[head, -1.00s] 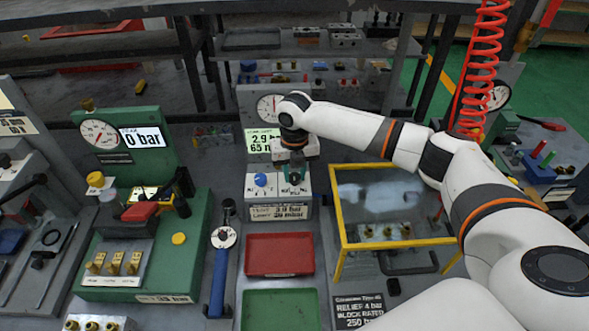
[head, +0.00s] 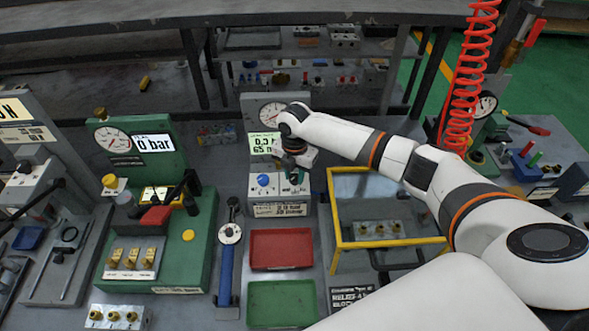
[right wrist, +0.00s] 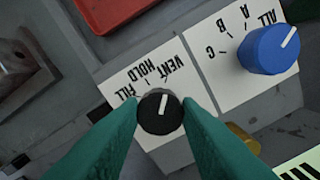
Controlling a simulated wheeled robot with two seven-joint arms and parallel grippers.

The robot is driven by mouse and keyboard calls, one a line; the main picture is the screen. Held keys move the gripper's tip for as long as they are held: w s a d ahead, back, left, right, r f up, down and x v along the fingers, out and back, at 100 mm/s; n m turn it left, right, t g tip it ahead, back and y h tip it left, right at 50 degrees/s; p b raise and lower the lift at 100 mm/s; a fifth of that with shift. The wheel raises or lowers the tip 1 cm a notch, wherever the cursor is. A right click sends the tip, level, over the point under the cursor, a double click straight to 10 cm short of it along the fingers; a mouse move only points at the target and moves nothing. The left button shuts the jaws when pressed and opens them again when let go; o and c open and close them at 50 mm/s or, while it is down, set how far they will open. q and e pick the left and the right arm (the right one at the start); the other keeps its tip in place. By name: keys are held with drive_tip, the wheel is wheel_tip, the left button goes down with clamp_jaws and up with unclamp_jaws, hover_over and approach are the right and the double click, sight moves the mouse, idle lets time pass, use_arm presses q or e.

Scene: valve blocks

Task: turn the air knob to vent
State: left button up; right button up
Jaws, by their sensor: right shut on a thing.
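The black air knob (right wrist: 160,114) sits on a white plate marked FILL, HOLD and VENT. Its white mark points up and slightly right in the right wrist view, toward the VENT side. My right gripper (right wrist: 162,115) is shut on the knob, with a green finger on either side. In the head view my right gripper (head: 295,176) is over the right part of the grey valve block (head: 283,210), and the knob is hidden. The small display (head: 263,144) shows a low bar value, hard to read exactly. My left gripper is not in view.
A blue knob (head: 263,180) with marks A, B, C and ALL is beside the gripper. A red tray (head: 281,249) and a green tray (head: 281,304) lie in front. A yellow-framed guard (head: 334,215) stands close on the right. A green gauge station (head: 205,235) is on the left.

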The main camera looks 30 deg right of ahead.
sight(295, 177)
drive_tip(key=shift+r+m, duration=0.1)
drive_tip(key=shift+m, duration=0.2)
drive_tip(key=o, duration=1)
drive_tip(key=shift+w+r, duration=0.1)
drive_tip(key=shift+r, duration=0.4)
wheel_tip(295, 177, up, 11)
drive_tip(key=b, duration=0.3)
